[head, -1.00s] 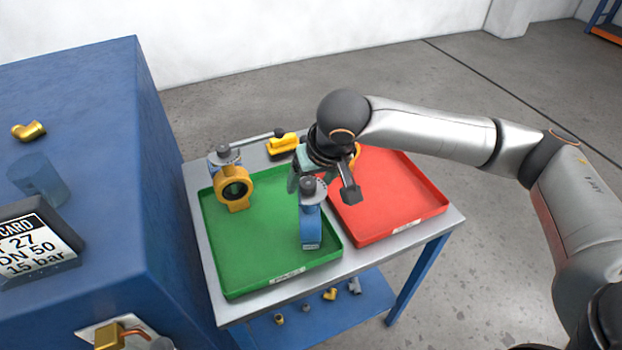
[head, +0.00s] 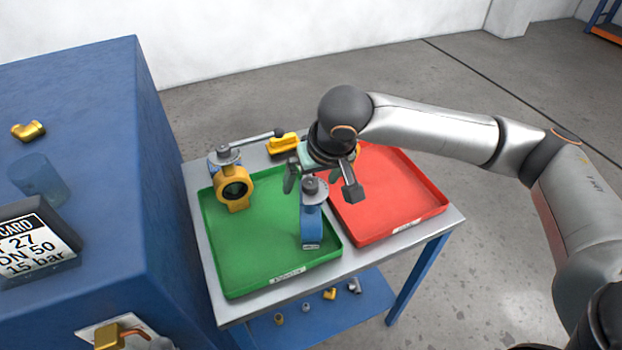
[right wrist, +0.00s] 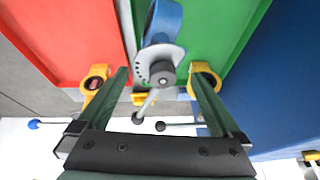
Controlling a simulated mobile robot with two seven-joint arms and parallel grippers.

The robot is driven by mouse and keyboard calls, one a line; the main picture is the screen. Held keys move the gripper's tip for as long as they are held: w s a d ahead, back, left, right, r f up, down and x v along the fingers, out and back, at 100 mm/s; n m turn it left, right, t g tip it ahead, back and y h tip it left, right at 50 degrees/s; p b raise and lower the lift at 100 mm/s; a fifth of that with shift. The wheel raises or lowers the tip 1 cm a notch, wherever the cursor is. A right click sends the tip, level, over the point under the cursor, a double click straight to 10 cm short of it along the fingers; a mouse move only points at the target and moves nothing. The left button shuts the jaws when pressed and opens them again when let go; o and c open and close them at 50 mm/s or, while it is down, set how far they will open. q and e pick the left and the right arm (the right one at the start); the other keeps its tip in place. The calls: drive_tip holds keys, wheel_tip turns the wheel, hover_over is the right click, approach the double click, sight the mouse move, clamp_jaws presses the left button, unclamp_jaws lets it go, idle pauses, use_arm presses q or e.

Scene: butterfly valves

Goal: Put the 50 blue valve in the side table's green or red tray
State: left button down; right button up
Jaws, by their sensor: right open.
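The blue valve (head: 311,229), with a grey dial on top, stands in the green tray (head: 255,277) near its right side, by the red tray (head: 395,232). My right gripper (head: 321,188) is open just above it, one finger on each side of its top. In the right wrist view the blue valve (right wrist: 166,22) shows between the open fingers (right wrist: 160,76), apart from both; its lever points back toward the palm. A yellow valve (head: 236,191) stands at the back left of the green tray. My left gripper is out of view.
Both trays sit on a grey side table (head: 455,218) beside a blue cabinet (head: 100,110). A yellow part (head: 282,144) and a grey dial with a lever (head: 228,154) are at the table's back. A card (head: 32,245) reads DN 50. The red tray's front is clear.

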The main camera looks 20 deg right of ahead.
drive_tip(key=v, duration=1.1)
drive_tip(key=shift+r+p, duration=0.3)
drive_tip(key=shift+r, duration=0.1)
drive_tip(key=shift+s, duration=0.15)
